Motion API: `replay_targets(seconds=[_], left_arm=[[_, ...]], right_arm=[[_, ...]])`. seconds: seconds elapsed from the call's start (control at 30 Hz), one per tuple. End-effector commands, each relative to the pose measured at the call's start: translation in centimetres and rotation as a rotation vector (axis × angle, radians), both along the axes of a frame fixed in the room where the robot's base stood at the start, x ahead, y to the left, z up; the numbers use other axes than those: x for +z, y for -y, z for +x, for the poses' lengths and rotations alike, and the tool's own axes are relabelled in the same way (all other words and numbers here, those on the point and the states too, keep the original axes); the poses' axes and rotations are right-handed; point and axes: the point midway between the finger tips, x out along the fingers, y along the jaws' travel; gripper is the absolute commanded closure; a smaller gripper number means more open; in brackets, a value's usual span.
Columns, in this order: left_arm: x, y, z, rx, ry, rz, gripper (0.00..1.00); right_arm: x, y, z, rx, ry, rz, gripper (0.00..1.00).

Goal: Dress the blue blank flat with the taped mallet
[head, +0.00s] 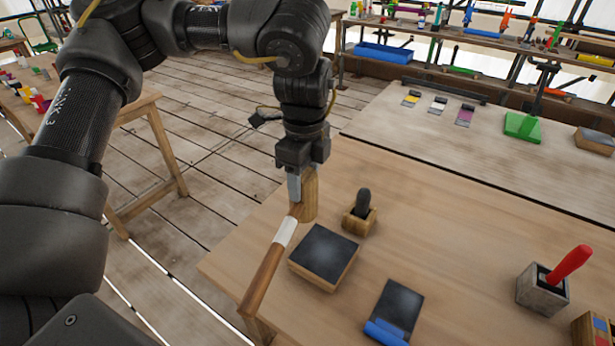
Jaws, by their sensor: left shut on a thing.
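My left gripper (295,190) is shut on the taped mallet, near its head, above the left part of the workbench. The mallet (264,278) has a brown wooden handle with a white tape band (286,232) and a light wooden head (310,196). Its handle slants down toward the lower left, near the bench edge. A blue piece (386,332), which may be the blue blank, lies at the front end of a dark plate (398,303) at the bottom of the view. It is apart from the mallet. My right gripper is not in view.
A dark-topped block (324,254) lies just right of the mallet. A wooden holder (359,222) with a dark-handled tool stands behind it. A grey holder (542,289) with a red handle stands at right. The bench between is mostly clear.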

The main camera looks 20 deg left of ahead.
Motion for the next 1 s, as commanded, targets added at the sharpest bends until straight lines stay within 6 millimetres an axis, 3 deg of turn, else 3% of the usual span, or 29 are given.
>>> replay_targets(seconds=[0.3,0.5,0.7,1.0], left_arm=[[-0.5,-0.7,-0.2,0.747,0.0,0.0,0.76],[-0.7,-1.0,-0.2,1.118,-0.001,-0.001,0.76],[-0.8,-1.2,-0.3,1.311,-0.001,-0.001,0.76],[-0.8,-1.0,-0.2,1.347,0.0,-0.001,0.76]], right_arm=[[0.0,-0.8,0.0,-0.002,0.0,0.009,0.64],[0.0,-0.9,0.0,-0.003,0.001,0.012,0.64],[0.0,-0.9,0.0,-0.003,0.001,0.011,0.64],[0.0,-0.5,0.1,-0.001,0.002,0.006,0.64]])
